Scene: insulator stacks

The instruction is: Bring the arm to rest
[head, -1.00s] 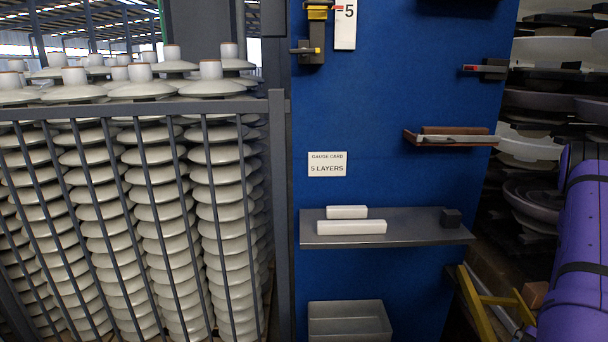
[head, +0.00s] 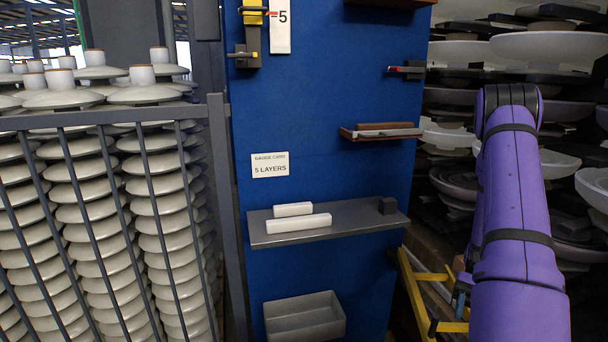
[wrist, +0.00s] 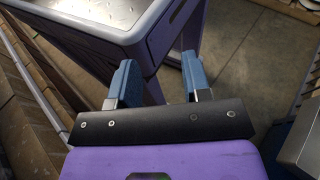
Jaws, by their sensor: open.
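My gripper (wrist: 158,82) shows in the wrist view with its two blue fingers apart and nothing between them. Below the fingers there is concrete floor and a purple-framed stand with a grey metal top (wrist: 130,15). In the head view my purple arm rises at the right side, and its gripper end is not visible there.
A grey bin (head: 305,318) sits below. Insulator stacks (head: 165,190) stand behind a railing (head: 105,118) at left. A yellow frame (head: 425,290) is near my arm.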

